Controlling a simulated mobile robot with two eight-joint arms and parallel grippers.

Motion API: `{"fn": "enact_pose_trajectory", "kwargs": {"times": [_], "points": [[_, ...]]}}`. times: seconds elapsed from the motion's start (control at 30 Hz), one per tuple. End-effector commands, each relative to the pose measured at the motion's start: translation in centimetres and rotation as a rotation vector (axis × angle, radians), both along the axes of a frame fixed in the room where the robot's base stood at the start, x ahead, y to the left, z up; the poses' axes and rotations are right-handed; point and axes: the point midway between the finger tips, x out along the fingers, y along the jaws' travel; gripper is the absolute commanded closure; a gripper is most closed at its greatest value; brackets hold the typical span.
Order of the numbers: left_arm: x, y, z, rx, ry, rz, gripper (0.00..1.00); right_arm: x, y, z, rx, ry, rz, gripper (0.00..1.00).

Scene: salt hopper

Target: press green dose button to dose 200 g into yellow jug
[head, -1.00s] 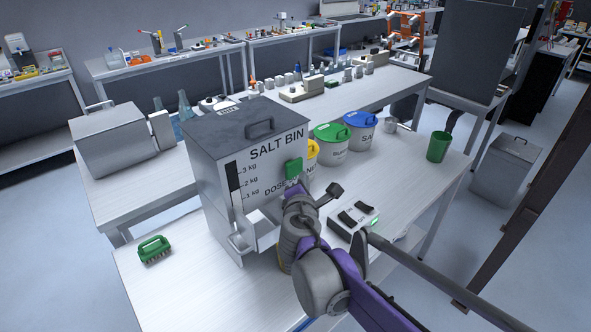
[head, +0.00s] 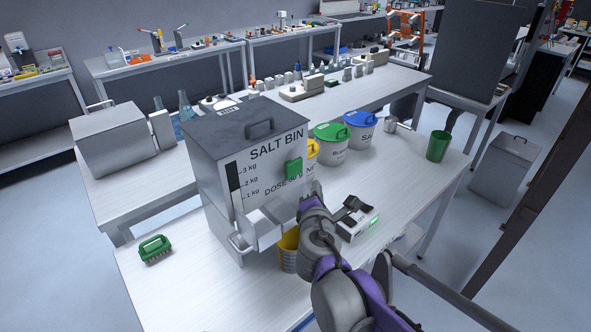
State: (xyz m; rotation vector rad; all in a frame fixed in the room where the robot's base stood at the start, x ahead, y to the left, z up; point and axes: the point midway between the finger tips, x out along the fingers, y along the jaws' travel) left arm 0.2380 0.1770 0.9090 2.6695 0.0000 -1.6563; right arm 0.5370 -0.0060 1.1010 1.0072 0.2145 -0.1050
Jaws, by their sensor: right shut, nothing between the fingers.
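The grey salt bin (head: 222,150) stands on the near bench, with its scale marks and a green dose button (head: 293,168) on the front. The yellow jug (head: 288,252) stands on the bench beneath the bin's outlet, partly hidden by the bin's tray and my right arm. My right gripper (head: 311,192) is shut and empty. In the picture it lies just below and right of the green button, apart from it; its fingertips are hard to make out. My left gripper is not in view.
A scale (head: 357,222) with a lit green display stands right of my right arm. Green-lidded (head: 331,143) and blue-lidded (head: 360,131) tubs stand behind. The bench's right part is mostly clear.

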Motion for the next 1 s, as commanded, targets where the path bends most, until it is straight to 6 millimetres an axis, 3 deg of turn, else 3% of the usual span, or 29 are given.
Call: {"fn": "enact_pose_trajectory", "kwargs": {"times": [0.07, 0.37, 1.0], "points": [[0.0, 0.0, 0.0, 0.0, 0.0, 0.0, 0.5, 0.01, 0.01, -0.01, 0.0, 0.0, 0.0, 1.0], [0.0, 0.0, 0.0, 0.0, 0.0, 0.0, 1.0, 0.01, 0.01, 0.0, 0.0, 0.0, 0.0, 1.0], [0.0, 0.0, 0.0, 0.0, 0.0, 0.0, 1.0, 0.0, 0.01, 0.0, 0.0, 0.0, 0.0, 1.0]]}}
